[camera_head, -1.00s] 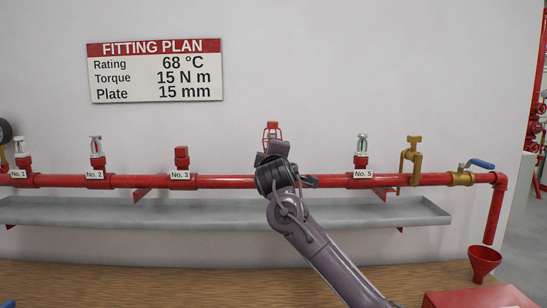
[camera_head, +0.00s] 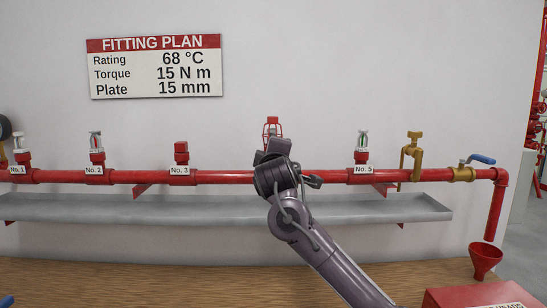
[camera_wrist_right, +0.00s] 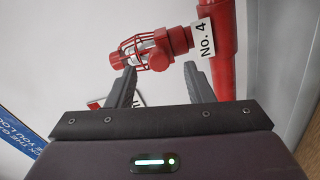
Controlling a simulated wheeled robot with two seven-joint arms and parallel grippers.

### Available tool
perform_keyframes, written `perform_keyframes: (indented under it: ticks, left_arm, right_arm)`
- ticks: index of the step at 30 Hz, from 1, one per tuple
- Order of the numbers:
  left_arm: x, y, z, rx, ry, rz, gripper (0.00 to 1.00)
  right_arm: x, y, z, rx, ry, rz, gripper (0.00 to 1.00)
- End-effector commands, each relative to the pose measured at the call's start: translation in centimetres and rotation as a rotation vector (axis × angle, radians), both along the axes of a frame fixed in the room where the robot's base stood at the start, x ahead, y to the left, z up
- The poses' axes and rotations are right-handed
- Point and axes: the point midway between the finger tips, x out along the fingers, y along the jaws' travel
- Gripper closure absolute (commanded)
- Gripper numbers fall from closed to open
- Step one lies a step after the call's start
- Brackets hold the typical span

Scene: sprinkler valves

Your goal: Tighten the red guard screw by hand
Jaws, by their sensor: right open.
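The red wire guard (camera_head: 272,127) sits around the sprinkler head at station No. 4, just above my right wrist in the head view. In the right wrist view the guard (camera_wrist_right: 137,48) lies sideways around the pale head, joined to a red fitting. A rounded red knob (camera_wrist_right: 158,62) at its base, which looks like the guard screw, shows between the fingertips. My right gripper (camera_wrist_right: 160,68) is open, one finger on each side of the knob; I cannot tell whether they touch anything. The fingers are hidden in the head view. My left gripper is out of view.
A red pipe (camera_head: 235,177) runs along the wall with other numbered stations. A grey tray (camera_head: 200,208) hangs below it. A brass fitting (camera_head: 412,158), a blue-handled valve (camera_head: 463,174) and a red funnel (camera_head: 485,259) are at the right. A fitting plan sign (camera_head: 155,67) hangs above.

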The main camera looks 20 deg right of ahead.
Motion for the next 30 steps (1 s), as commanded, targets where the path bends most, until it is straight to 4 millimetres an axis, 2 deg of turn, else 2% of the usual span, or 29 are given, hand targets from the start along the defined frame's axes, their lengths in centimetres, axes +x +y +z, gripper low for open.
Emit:
perform_keyframes:
  ticks: [3, 7, 20, 23, 25, 26, 30]
  left_arm:
    - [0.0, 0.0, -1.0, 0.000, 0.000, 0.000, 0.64]
    - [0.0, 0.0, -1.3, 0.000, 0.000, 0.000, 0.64]
    - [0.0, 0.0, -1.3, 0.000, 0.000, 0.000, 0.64]
    - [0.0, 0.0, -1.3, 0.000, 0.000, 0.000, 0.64]
    - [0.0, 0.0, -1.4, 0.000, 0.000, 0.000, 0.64]
    - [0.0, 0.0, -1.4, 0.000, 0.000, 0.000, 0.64]
    - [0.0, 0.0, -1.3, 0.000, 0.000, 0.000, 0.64]
  right_arm:
    - [-1.9, 0.5, -0.3, -0.002, -0.002, 0.000, 0.53]
    - [-3.2, 0.9, -0.2, 0.000, -0.001, 0.001, 0.53]
    - [-3.7, 1.2, -0.5, 0.005, 0.006, 0.004, 0.53]
    - [-3.8, 1.9, -3.0, 0.038, 0.043, 0.024, 0.53]
    - [-4.2, 2.8, -6.5, 0.091, 0.094, 0.048, 0.53]
    - [-4.5, 3.3, -8.3, 0.118, 0.122, 0.061, 0.53]
    - [-7.3, 5.3, -17.9, 0.293, 0.275, 0.101, 0.53]
